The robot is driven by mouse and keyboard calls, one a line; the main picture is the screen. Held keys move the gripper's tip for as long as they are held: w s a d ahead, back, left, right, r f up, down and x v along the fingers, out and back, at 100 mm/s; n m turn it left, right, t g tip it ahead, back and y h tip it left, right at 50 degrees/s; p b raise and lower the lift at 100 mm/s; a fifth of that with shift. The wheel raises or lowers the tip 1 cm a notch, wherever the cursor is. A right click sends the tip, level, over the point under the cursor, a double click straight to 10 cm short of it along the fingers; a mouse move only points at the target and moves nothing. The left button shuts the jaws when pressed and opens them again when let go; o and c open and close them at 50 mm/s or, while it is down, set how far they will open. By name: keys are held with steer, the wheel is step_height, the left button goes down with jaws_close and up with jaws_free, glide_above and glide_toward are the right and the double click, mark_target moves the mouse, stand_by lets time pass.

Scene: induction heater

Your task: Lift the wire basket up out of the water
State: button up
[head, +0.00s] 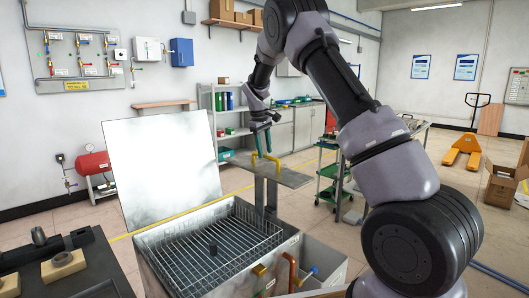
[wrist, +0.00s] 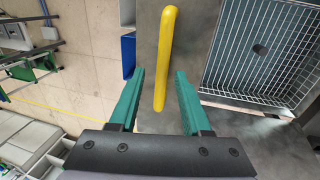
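The wire basket (head: 215,245) sits in the open grey tank, with a small dark part (head: 213,247) on its floor. It also shows at the upper right of the wrist view (wrist: 285,62). A yellow handle (head: 264,161) stands on a flat grey plate (head: 290,178) on a post at the basket's far side. My gripper (head: 263,146) points down at the handle. In the wrist view its green fingers (wrist: 160,85) are apart, with the near end of the yellow handle (wrist: 166,50) between them; neither visibly touches it. I cannot make out the water level.
The tank's raised white lid (head: 163,165) stands at the left of the basket. A dark bench (head: 70,270) with blocks is at lower left. An orange pipe (head: 292,270) rises at the tank's right. A green cart (head: 330,180) stands behind at right.

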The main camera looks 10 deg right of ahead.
steer(key=shift+f, duration=0.2)
steer(key=shift+r, duration=0.1)
steer(key=v, duration=1)
steer(key=shift+r, duration=0.3)
steer(key=shift+s, duration=0.1)
steer(key=s+d+r+m+t+y, duration=0.1)
steer(key=s+d+r+m+y, duration=0.15)
steer(key=s+r, duration=0.5)
steer(key=s+d+r+m+t+y, duration=0.1)
steer(key=s+d+r+m, duration=0.25)
steer(key=s, duration=0.65)
steer(key=s+d+f+m+t, duration=0.1)
steer(key=s+m, duration=0.4)
steer(key=s, duration=1.7)
steer(key=d+t, duration=0.1)
steer(key=t, duration=0.1)
steer(key=shift+f+t, duration=0.4)
